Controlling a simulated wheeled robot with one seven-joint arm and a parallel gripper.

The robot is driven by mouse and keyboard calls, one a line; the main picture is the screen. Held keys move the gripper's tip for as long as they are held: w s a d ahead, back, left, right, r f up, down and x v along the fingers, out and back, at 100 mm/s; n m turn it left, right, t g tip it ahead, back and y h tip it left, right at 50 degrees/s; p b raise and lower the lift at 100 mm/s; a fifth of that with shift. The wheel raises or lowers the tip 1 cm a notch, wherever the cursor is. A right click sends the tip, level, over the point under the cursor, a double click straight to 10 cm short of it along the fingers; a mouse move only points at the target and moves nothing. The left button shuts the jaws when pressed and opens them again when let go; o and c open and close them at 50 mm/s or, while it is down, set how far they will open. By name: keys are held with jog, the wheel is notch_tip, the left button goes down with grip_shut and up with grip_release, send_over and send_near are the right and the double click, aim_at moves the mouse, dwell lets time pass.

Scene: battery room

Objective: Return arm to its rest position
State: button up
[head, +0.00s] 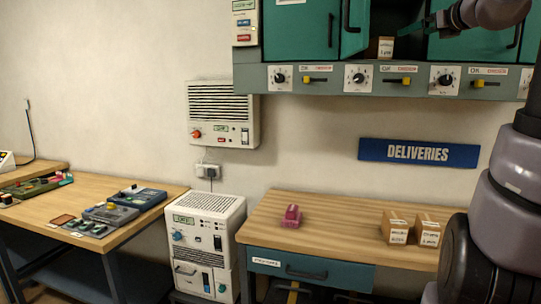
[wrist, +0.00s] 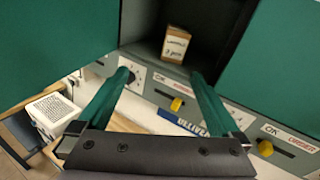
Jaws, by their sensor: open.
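My arm (head: 500,185) rises along the right side of the head view and bends back toward the green wall cabinet (head: 295,30). My gripper (wrist: 160,78) is open, with two teal fingers apart and nothing between them. In the head view its dark end reaches the cabinet front at the top. A small labelled cardboard box (head: 386,47) stands upright in the open compartment; it also shows in the wrist view (wrist: 177,44), beyond the fingertips and apart from them.
A green door (head: 355,25) stands open left of the box. Dials and yellow switches line the panel (head: 420,82) below. The delivery bench (head: 340,217) holds a pink object (head: 291,216) and two boxes (head: 411,228). A white unit (head: 205,245) stands left.

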jog(key=s+a+f+n+g+y, duration=0.1)
jog(key=s+a+f+n+g, duration=0.2)
jog(key=s+a+f+n, duration=0.3)
jog(key=s+a+f+n+g+y, duration=0.25)
jog(key=s+a+f+n, duration=0.2)
jog(key=a+n, duration=0.35)
jog(key=s+a+f+n+g+h, duration=0.3)
jog(key=s+f+n+g+h, duration=0.1)
jog(key=s+f+n, duration=0.9)
jog(key=shift+f+n, duration=0.2)
jog(key=shift+n, duration=0.6)
jog(key=shift+g+h, duration=0.25)
